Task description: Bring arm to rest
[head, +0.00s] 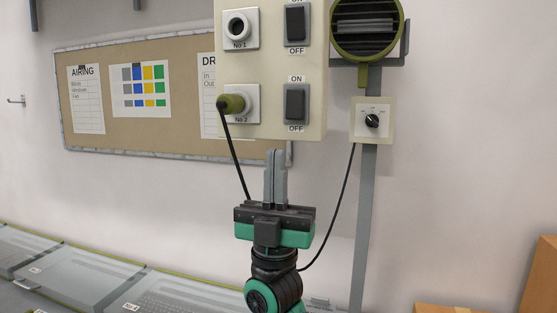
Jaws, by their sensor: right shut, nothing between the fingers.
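My right gripper (276,178) points straight up in the middle of the head view. Its two grey fingers are together with nothing between them. Its fingertips are just below the lower edge of the beige socket panel (273,120) and look clear of it. A green plug (231,103) sits in the No 2 socket, and its black cable hangs down and passes behind my gripper. My left gripper is not in view.
The No 1 socket (239,27) is empty. Two switches (296,104) are on the panel. A green fan heater (365,30) and a dial box (372,120) are on a grey post. A pinboard (150,130) hangs at left. Grey lidded units (80,275) are lower left, cardboard boxes (540,275) lower right.

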